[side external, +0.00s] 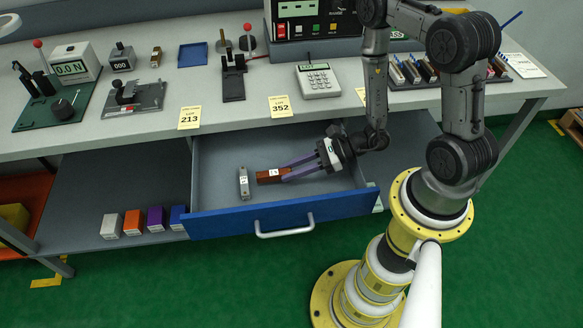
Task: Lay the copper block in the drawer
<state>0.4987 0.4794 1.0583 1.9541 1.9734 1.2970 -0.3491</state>
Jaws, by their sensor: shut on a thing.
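The copper block (268,177) is a small reddish-brown bar with a pale label, inside the open drawer's outline. My gripper (283,174) reaches in from the right, tilted low, with its purple fingers shut on the block's right end. I cannot tell whether the block touches the drawer floor. The drawer (225,224) is blue-fronted with a grey inside and is pulled out below the bench. A grey block (243,183) with a label stands or lies in it, just left of the copper block and apart from it.
The drawer handle (284,230) sticks out at the front. Several coloured boxes (155,217) stand on the lower shelf to the left. The drawer's left floor is partly free.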

